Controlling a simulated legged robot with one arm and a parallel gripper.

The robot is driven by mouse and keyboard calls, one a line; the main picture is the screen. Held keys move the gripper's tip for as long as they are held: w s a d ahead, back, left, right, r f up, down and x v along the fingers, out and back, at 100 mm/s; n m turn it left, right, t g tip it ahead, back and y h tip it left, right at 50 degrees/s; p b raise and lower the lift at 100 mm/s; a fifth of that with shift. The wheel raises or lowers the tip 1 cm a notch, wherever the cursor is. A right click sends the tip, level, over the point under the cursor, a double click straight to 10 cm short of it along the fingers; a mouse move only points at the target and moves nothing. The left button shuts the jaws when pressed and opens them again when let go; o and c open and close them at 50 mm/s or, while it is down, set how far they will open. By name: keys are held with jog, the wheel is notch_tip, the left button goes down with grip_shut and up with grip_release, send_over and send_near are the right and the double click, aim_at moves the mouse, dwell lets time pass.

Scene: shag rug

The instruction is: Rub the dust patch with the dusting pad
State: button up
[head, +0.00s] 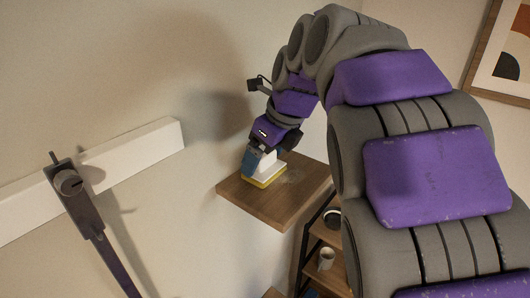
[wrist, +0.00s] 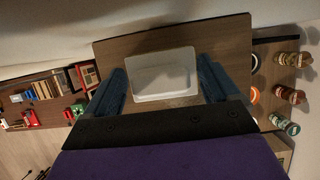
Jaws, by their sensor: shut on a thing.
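The dusting pad (head: 268,177), a white block with a yellow underside, is at the top of a small wooden wall shelf (head: 260,206). My gripper (head: 262,163) is shut on it from above, with blue fingers. In the wrist view the white pad (wrist: 163,75) sits between the two fingers of my gripper (wrist: 165,82), over the brown board (wrist: 120,48). The pad appears to rest on the board, but I cannot be sure of contact. A faint pale dust patch (head: 292,177) shows on the shelf just right of the pad; part of it may be hidden under the pad.
A shelving unit (head: 318,240) with cups stands below and right of the shelf. The wrist view shows several jars (wrist: 287,92) at right and books (wrist: 50,86) at left, lower down. A wall closes the back; a white ledge (head: 110,165) is at left.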

aim_at(276, 171)
jog(key=shift+s+d, duration=0.1)
jog(key=shift+s+d+r, duration=0.1)
jog(key=shift+s+d, duration=0.45)
jog(key=shift+d, duration=0.3)
jog(key=shift+s+d, duration=0.55)
jog(key=shift+d, duration=0.25)
jog(key=shift+s+d, duration=0.95)
jog(key=shift+s+d+f, duration=0.2)
jog(key=shift+d+f, duration=0.1)
jog(key=shift+w+a, duration=0.1)
jog(key=shift+a, duration=0.05)
